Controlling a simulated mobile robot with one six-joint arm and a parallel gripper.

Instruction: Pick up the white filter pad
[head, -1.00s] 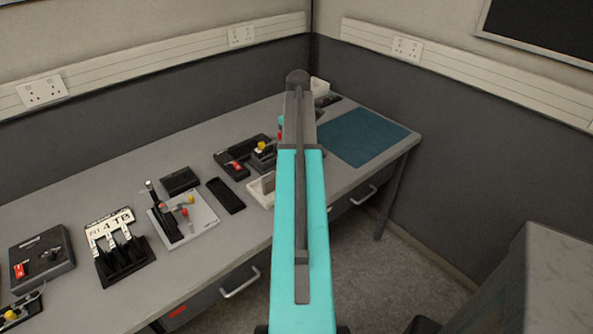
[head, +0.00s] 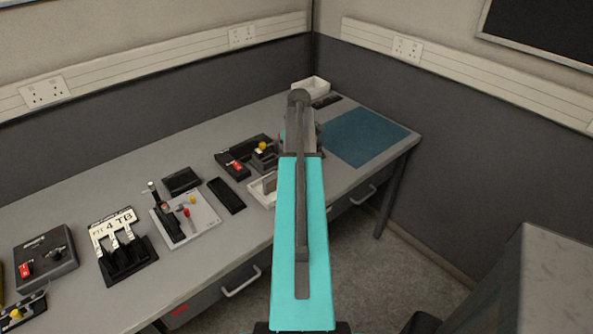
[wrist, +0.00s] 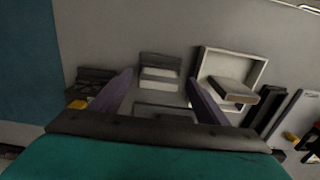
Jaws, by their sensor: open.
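A small pale white slab (wrist: 161,73), which looks like the white filter pad, sits in a grey holder (wrist: 160,60) in the wrist view. My gripper (wrist: 159,80) is open, with its two purple-grey fingers on either side of this slab in the picture. Nothing shows between the fingers as held, and I cannot tell the height of the fingertips above it. A grey framed piece (wrist: 165,110) shows nearer, between the fingers. In the head view my arm hides the slab and the gripper.
A white tray (wrist: 205,65) with a brown-edged block (wrist: 232,90) lies just right of the fingers. A dark device with a yellow knob (wrist: 78,104) is at the left. A blue mat (head: 365,138) and a white box (head: 312,86) lie farther along the bench. Several devices fill the bench's left side.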

